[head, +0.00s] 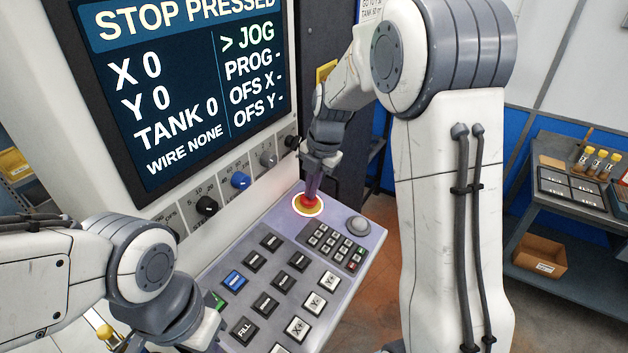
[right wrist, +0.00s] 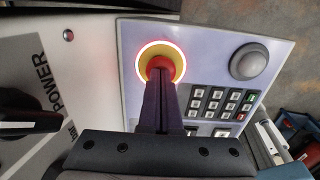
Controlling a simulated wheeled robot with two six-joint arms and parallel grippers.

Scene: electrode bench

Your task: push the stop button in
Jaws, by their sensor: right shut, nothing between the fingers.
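The stop button (head: 309,207) is a red cap with a yellow surround at the panel's upper left corner. In the right wrist view the button (right wrist: 160,64) has a glowing red-white ring around it. My right gripper (head: 311,192) is shut and empty, pointing down at the button. Its fingertips (right wrist: 159,82) overlap the red cap and appear to touch it, hiding part of it. The screen (head: 190,80) reads "STOP PRESSED". My left arm is at the lower left; its fingers cannot be made out.
The sloped control panel (head: 232,262) carries several square keys, a keypad (head: 337,246) and a grey round knob (head: 357,225). A row of dials (head: 240,181) runs under the screen. A bench (head: 570,215) with vials and a cardboard box (head: 539,256) stands at the right.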

